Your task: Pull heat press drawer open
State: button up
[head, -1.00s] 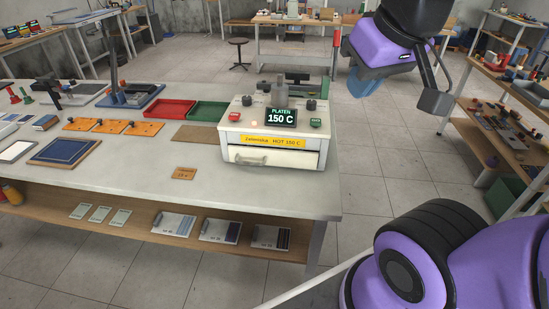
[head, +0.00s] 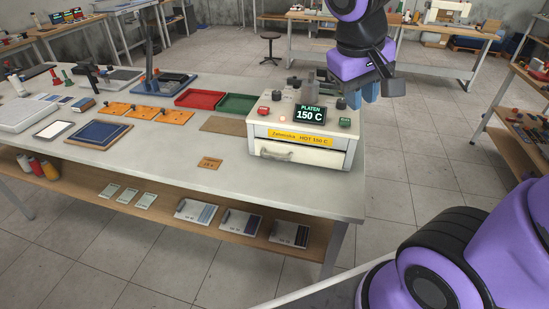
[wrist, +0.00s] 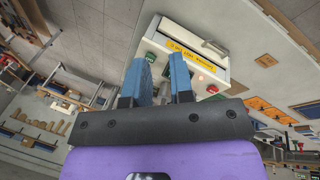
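The heat press (head: 302,128) is a white box on the right end of the workbench, with a dark display reading PLATEN 150 C and a yellow HOT 150 C label. Its drawer (head: 318,157) is at the bottom front and looks shut, with a metal handle (head: 277,154) on the left part. In the wrist view the drawer handle (wrist: 214,48) shows beyond the fingers. My gripper (head: 368,92) is above the right rear side of the press, apart from the handle. Its blue fingers (wrist: 160,78) are parted with nothing seen between them.
The workbench (head: 235,181) holds red (head: 201,98) and green trays (head: 238,104) left of the press, orange plates (head: 147,112) and a small brown card (head: 210,163) before it. Open floor (head: 425,175) lies to the right. A shelf unit (head: 530,125) stands at far right.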

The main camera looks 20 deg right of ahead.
jog(key=w+a+f+n+g+h, duration=0.1)
jog(key=w+a+f+h, duration=0.25)
jog(key=w+f, duration=0.3)
jog(key=n+t+h, duration=0.6)
jog(key=t+h, duration=0.1)
jog(key=t, duration=0.1)
send_near(274, 157)
jog(key=shift+t+y, duration=0.25)
jog(key=shift+t, duration=0.05)
jog(key=x, duration=1)
jog(key=shift+s+d+f, duration=0.1)
jog(key=shift+d+f, duration=0.1)
jog(key=shift+d, duration=0.05)
grip_shut()
